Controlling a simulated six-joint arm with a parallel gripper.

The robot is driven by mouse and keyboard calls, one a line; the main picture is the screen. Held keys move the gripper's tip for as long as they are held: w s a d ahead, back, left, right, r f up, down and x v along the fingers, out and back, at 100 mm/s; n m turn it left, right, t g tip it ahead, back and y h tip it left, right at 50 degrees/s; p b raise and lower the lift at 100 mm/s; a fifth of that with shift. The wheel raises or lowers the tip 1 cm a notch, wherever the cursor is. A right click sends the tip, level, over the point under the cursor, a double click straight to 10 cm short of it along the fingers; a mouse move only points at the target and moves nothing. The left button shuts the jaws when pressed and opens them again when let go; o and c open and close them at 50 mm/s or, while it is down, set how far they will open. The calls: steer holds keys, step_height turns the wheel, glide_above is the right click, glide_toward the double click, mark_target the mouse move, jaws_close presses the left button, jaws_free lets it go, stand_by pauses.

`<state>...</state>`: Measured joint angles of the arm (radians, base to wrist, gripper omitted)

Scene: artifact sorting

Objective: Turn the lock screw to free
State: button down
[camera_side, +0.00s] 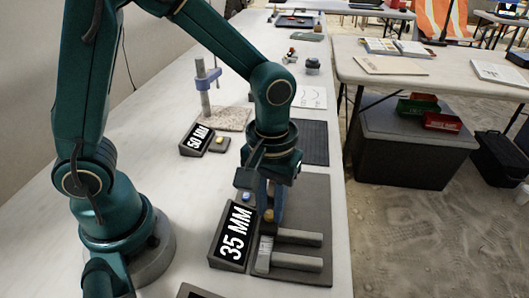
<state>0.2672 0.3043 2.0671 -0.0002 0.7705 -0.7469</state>
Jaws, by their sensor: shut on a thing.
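My gripper (269,206) points down over a dark grey plate (318,195) near the front of the white table. Its fingers are shut on a small brass-coloured piece, which looks like the lock screw (268,216). The fingers partly hide the screw, and I cannot tell how far it is turned. Just below it is a light metal piece with markings (264,252), beside two parallel grey bars (297,237). A black sign reading "35 MM" (234,236) stands tilted to the left of the plate.
A "50 MM" sign (196,140), a speckled slab (226,118) and a post with a blue clamp (205,82) stand farther back. A dark mat (314,143) lies behind the plate. A second table (450,80) is at right, across a sandy floor.

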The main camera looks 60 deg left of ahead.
mark_target(270, 213)
steer(key=shift+n, duration=1.4)
steer(key=c, duration=0.7)
jaws_free()
steer(key=shift+c, duration=0.2)
steer(key=shift+r, duration=2.6)
